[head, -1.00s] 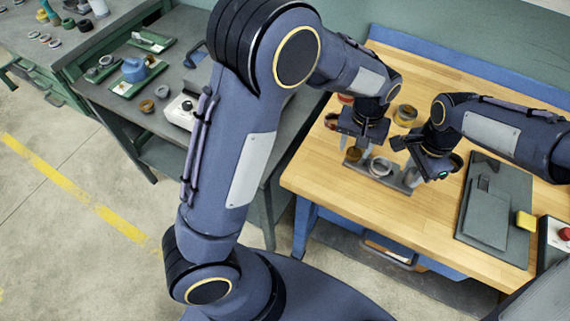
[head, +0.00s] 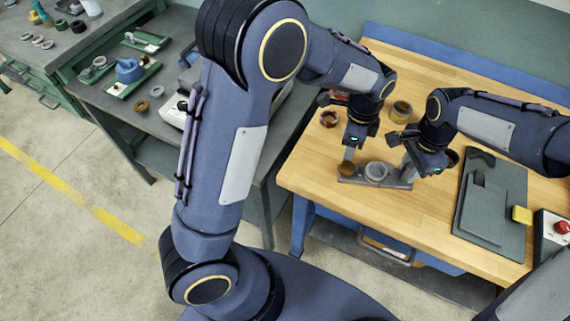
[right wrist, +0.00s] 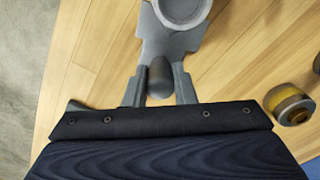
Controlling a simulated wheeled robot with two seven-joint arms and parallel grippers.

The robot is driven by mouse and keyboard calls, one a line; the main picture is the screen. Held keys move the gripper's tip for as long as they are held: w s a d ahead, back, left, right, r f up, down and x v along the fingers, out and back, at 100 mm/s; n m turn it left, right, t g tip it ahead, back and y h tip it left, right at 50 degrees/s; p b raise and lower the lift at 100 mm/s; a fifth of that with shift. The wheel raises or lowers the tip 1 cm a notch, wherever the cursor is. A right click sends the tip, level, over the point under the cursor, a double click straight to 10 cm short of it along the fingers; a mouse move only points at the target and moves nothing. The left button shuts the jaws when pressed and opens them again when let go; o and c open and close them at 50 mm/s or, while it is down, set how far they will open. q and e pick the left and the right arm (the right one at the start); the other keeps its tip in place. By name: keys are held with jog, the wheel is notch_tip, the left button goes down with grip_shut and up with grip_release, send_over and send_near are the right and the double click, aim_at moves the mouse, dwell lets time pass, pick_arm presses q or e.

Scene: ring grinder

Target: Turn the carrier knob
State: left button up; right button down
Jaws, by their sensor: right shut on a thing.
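The grey carrier (head: 395,183) lies near the front edge of the wooden table in the head view. It bears a pale grey ring (head: 375,172), and a brown ring (head: 347,169) shows at its left end. In the right wrist view, the carrier (right wrist: 168,45) carries a dark rounded knob (right wrist: 159,77). My right gripper (right wrist: 159,88) is shut on this knob, one finger on each side. It also shows in the head view at the carrier's right end (head: 410,168). My left gripper (head: 349,154) points down just above the brown ring; its finger gap is unclear.
An amber ring (head: 402,109) and a reddish-brown ring (head: 329,119) stand on the table behind. A dark grey board (head: 490,205) and a yellow block (head: 522,215) lie at the right, near a red button (head: 562,227). The front of the wooden table (head: 400,225) is clear.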

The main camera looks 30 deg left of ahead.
pick_arm(q)
jog(key=m, duration=0.7)
jog(key=shift+w+m, duration=0.1)
jog(key=shift+m, duration=0.3)
notch_tip(320, 180, up, 12)
jog(key=r, duration=0.1)
jog(key=s+a+r+n+t+h, duration=0.2)
jog(key=s+a+n+h, duration=0.2)
jog(key=s+a+n, duration=0.75)
jog(key=s+f+n+t, duration=0.1)
jog(key=s+n, duration=0.5)
jog(key=n, duration=0.1)
jog(key=s+a+f+n+t, duration=0.1)
jog(key=s+f+n+t, duration=0.1)
jog(key=s+n, duration=0.4)
jog(key=shift+s+a+n+t, duration=0.2)
jog(key=shift+a+n+t, duration=0.1)
jog(key=shift+n, duration=0.55)
jog(key=shift+w, duration=0.1)
